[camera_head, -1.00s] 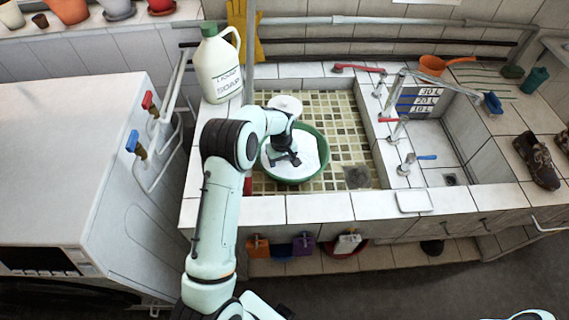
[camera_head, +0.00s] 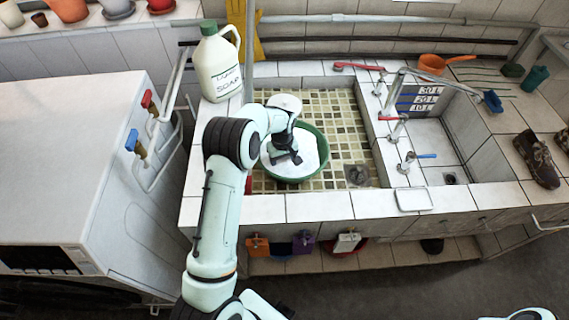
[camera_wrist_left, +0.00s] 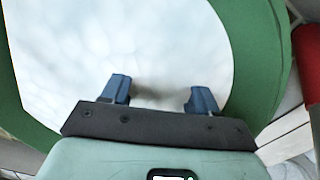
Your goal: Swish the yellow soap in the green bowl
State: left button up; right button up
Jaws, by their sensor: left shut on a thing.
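The green bowl (camera_head: 322,166) stands on the tiled sink floor, filled with white suds (camera_head: 307,150). In the left wrist view its green rim (camera_wrist_left: 258,62) curves around the suds (camera_wrist_left: 120,45). My left gripper (camera_head: 288,160) points down into the bowl near its middle. Its two blue fingertips (camera_wrist_left: 160,97) are a little apart and dip at the suds. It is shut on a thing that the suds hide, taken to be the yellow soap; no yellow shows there. My right gripper is out of view.
A white soap jug (camera_head: 218,65) stands on the sink's left corner. Taps (camera_head: 402,125) and a second basin (camera_head: 447,150) lie to the right. The basin floor right of the bowl (camera_head: 350,130) is clear, with a drain (camera_head: 357,175). A red object (camera_wrist_left: 308,60) edges the wrist view.

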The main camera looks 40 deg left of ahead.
pick_arm(q)
jog(key=shift+s+a, duration=0.45)
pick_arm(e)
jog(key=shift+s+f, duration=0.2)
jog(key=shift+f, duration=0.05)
pick_arm(q)
jog(key=shift+w, duration=0.1)
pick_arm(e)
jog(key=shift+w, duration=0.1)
pick_arm(q)
jog(key=shift+w+d+r+p, duration=0.1)
jog(key=shift+w+d+p, duration=0.45)
jog(key=shift+w+d, duration=1)
jog(key=shift+d, duration=0.2)
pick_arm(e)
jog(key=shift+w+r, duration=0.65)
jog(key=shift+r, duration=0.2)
pick_arm(q)
jog(key=shift+s+a, duration=0.1)
jog(key=shift+s, duration=0.1)
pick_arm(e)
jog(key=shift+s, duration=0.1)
